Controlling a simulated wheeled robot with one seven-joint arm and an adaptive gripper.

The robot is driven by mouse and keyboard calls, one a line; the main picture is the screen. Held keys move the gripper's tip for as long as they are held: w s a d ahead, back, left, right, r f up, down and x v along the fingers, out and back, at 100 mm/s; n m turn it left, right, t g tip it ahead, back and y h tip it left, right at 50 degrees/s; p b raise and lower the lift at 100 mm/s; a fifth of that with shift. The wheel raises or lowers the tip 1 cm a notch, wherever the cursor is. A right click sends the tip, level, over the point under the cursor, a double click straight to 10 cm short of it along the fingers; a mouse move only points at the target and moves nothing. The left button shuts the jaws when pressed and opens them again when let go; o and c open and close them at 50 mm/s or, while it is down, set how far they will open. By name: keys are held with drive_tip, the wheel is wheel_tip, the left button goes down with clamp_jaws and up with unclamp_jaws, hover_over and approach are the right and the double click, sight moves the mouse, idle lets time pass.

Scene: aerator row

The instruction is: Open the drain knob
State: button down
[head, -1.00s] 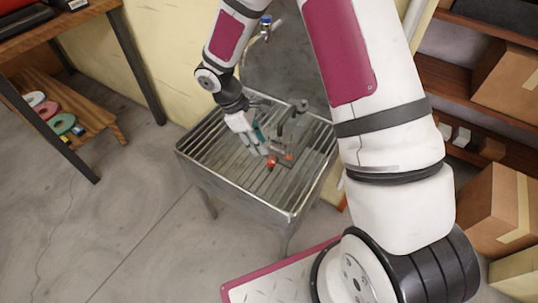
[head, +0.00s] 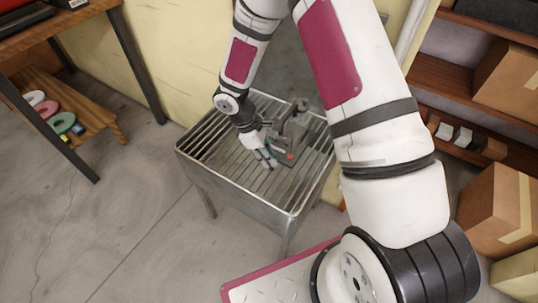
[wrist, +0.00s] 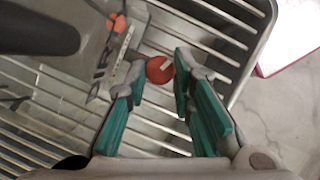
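The drain knob, a round red knob with a pale mark on its face, shows in the wrist view (wrist: 159,70). It lies between the two fingertips of my gripper (wrist: 161,74). The teal-padded fingers stand apart, one on each side of the knob. I cannot tell whether either tip touches it. In the head view my gripper (head: 267,160) points down over the slatted sink stand, beside the grey fixture (head: 288,143). The knob is hidden there behind the fingers.
A second orange-red part (wrist: 117,22) sits on the lettered grey fixture body, close to the left finger. The slatted metal stand (head: 215,140) spreads around it. A shelf with cardboard boxes (head: 497,205) stands at right. A wooden bench (head: 75,120) stands at left. The floor between is clear.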

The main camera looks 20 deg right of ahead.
drive_tip(key=shift+s+n+t+h, duration=0.15)
drive_tip(key=shift+n+t, duration=0.25)
drive_tip(key=shift+n, duration=0.75)
drive_tip(key=shift+n+t+h, duration=0.25)
drive_tip(key=shift+n+t, duration=0.15)
drive_tip(key=shift+n, duration=0.75)
drive_tip(key=c, duration=1.7)
unclamp_jaws()
drive_tip(key=shift+o, duration=0.2)
drive_tip(key=shift+a, duration=0.1)
drive_tip(key=v, duration=1.2)
drive_tip(key=shift+r, duration=0.15)
